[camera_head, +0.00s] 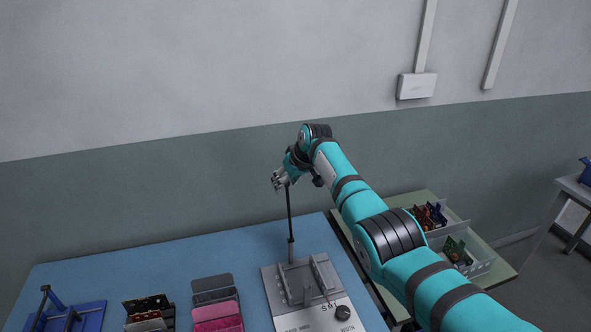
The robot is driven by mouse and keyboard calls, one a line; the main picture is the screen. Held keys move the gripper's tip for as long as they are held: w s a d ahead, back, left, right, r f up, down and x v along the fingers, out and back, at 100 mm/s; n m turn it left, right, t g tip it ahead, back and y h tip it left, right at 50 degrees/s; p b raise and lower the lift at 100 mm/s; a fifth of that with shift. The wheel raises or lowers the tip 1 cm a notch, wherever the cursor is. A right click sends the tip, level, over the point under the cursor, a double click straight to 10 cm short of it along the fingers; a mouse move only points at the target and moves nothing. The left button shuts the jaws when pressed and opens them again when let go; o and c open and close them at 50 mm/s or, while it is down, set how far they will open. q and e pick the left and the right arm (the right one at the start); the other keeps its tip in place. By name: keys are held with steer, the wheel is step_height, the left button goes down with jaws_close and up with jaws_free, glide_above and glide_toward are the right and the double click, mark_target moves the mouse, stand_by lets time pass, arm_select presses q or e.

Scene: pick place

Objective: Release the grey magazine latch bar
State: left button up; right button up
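A grey fixture (275,284) with raised grey rails (318,272) lies on the blue table, with a white labelled panel and a black knob (342,312) at its front. A thin dark upright rod (290,215) rises behind the rails. Which part is the latch bar is too small to tell. My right gripper (279,181), on the teal arm from the right, is at the rod's upper end, high above the fixture. I cannot tell whether its fingers touch the rod or are shut on it. My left gripper is not in view.
The blue table (150,265) holds a blue fixture (75,317), a dark holder with boards (149,312), a grey holder (213,288) and a pink holder (217,317). Clear bins with circuit boards (456,251) stand on a green table at right. The wall is behind.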

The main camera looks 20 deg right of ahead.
steer(key=v, duration=1.1)
steer(key=shift+d, duration=0.1)
